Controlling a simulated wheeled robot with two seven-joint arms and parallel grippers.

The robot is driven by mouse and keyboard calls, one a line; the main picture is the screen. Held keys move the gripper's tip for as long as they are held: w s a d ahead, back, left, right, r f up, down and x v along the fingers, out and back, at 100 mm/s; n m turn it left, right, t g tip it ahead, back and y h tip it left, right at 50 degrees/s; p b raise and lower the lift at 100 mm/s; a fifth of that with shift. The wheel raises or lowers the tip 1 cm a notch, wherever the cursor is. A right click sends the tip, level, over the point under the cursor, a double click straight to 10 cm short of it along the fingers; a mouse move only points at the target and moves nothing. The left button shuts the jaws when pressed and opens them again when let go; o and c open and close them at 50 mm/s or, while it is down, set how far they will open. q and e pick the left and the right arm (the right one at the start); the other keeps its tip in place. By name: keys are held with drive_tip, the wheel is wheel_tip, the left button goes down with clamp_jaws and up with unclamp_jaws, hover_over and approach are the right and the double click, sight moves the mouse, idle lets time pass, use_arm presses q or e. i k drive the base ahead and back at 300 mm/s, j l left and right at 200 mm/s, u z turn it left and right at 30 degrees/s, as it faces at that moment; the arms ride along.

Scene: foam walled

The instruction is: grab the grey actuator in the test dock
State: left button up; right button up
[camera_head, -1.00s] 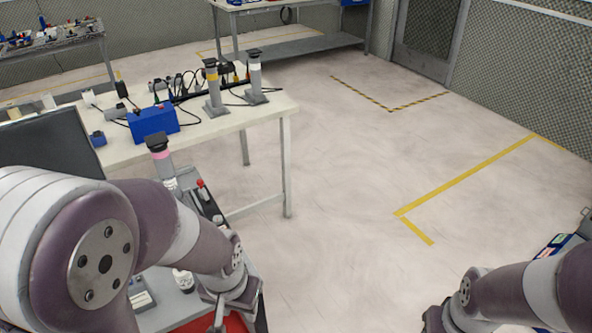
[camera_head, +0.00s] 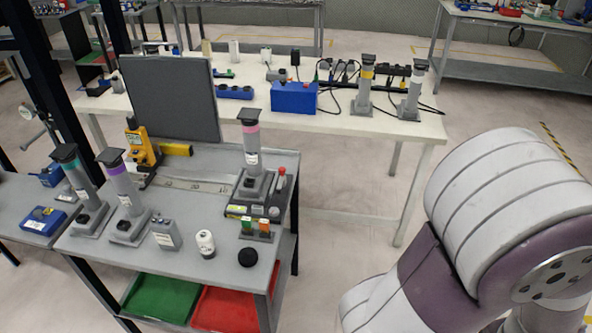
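Several upright grey cylindrical actuators with dark square caps and coloured bands are in view. The pink-banded actuator (camera_head: 251,145) stands in a dark dock (camera_head: 258,192) with a red-knobbed lever, on the grey bench; this looks like the test dock. A purple-banded actuator (camera_head: 124,188) and a teal-banded one (camera_head: 80,180) stand in grey bases to its left. A yellow-banded actuator (camera_head: 364,88) and a pale-banded one (camera_head: 413,92) stand on the white table behind. My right arm fills the lower right, apart from them. Neither gripper is in view.
The grey bench (camera_head: 195,240) also holds a dark panel (camera_head: 172,98), a yellow device (camera_head: 141,148), a white jar (camera_head: 206,243) and a black puck (camera_head: 248,257). Green (camera_head: 162,298) and red bins (camera_head: 228,309) sit below. A blue box (camera_head: 294,98) is on the white table (camera_head: 385,130).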

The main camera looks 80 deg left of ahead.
sight(253, 186)
drive_tip(key=i+j+u, duration=0.1)
drive_tip(key=u, duration=0.3)
drive_tip(key=i+u, duration=0.55)
drive_tip(key=u, duration=0.3)
drive_tip(key=i+l+u, duration=0.15)
drive_tip(key=u, duration=0.25)
drive_tip(key=i, duration=0.05)
